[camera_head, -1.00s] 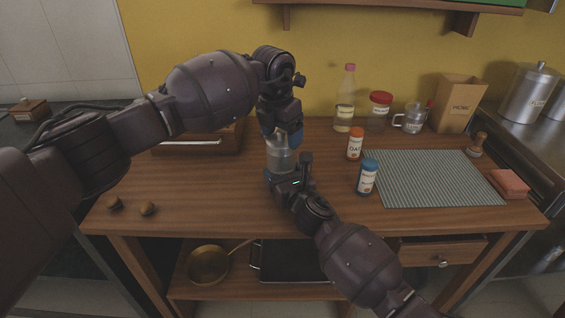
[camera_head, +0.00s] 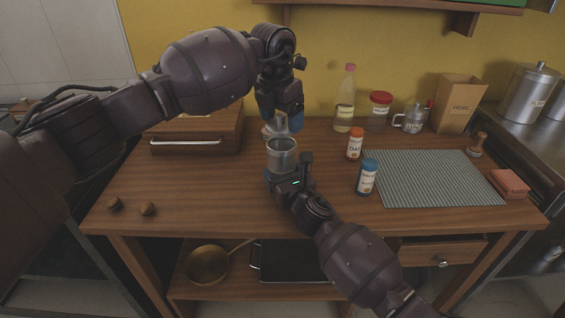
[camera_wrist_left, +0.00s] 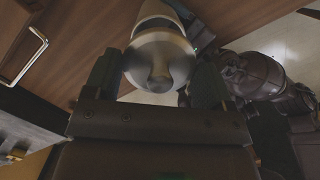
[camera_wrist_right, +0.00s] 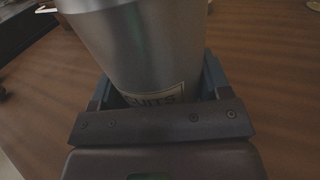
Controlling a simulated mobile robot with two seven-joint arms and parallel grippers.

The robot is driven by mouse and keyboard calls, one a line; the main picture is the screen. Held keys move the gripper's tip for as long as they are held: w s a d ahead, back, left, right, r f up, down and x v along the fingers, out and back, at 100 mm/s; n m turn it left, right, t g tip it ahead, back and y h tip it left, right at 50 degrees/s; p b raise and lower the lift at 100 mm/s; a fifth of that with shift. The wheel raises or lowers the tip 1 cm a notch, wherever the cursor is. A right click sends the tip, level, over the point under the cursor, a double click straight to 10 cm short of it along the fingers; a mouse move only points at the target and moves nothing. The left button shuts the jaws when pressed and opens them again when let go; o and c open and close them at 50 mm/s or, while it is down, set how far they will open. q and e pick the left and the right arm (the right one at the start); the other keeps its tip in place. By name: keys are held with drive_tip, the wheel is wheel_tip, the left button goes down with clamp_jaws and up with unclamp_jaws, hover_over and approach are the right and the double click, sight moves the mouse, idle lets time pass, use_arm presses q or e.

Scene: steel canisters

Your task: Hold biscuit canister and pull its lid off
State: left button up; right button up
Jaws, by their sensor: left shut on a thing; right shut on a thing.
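The steel biscuit canister (camera_head: 283,158) stands upright near the middle of the table, its open rim showing in the head view. My right gripper (camera_head: 277,176) is shut around its lower body. In the right wrist view the canister (camera_wrist_right: 145,50) fills the space between the fingers, with part of its label reading "UITS". My left gripper (camera_head: 281,119) is above and behind the canister, shut on the lid (camera_head: 274,128), which is clear of the rim and tilted. In the left wrist view the lid (camera_wrist_left: 160,62) with its knob sits between the fingers.
A wooden box with a metal handle (camera_head: 185,143) is at the left back. An orange-capped jar (camera_head: 355,146) and a blue-capped jar (camera_head: 367,179) stand right of the canister. A ribbed grey mat (camera_head: 430,180) lies further right. Two small knobs (camera_head: 147,208) lie front left.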

drive_tip(key=o, duration=1)
drive_tip(key=shift+o, duration=0.2)
drive_tip(key=shift+s, duration=0.1)
drive_tip(key=v, duration=1.1)
drive_tip(key=shift+s+d, duration=0.1)
drive_tip(key=shift+s, duration=0.35)
